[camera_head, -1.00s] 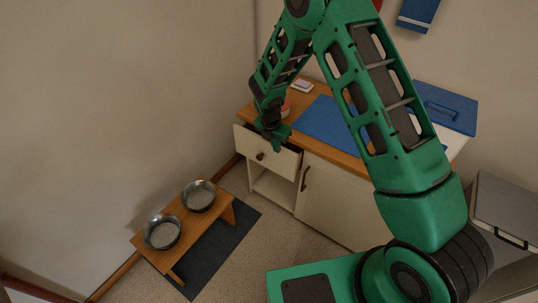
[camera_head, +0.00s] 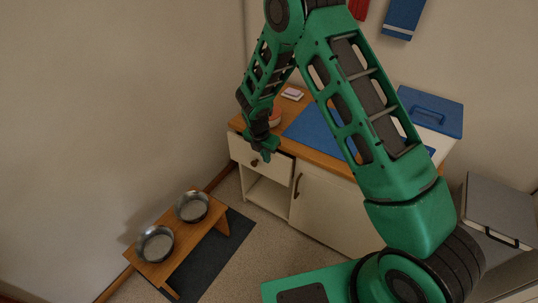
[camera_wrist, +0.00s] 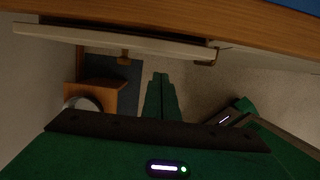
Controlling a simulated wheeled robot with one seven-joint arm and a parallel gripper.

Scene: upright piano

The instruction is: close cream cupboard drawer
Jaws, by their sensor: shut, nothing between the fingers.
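The cream cupboard (camera_head: 330,205) stands against the wall under a wooden top. Its drawer (camera_head: 243,151), at the upper left, looks nearly shut; its front seems to stand slightly proud. In the wrist view the drawer front (camera_wrist: 90,39) runs just below the wooden edge, with a thin dark line between them. The round brown knob (camera_wrist: 125,57) is left of my fingers. My gripper (camera_head: 267,158) is shut and empty, in front of the drawer's right half. In the wrist view my fingertips (camera_wrist: 160,76) point toward the drawer front; I cannot tell whether they touch it.
An open shelf space (camera_head: 267,192) lies under the drawer, with a handled door (camera_head: 297,186) to its right. A wooden stand (camera_head: 180,237) with two metal bowls stands on a dark mat (camera_head: 215,255) at left. A blue mat (camera_head: 318,128) and blue-lidded box (camera_head: 432,108) are on top.

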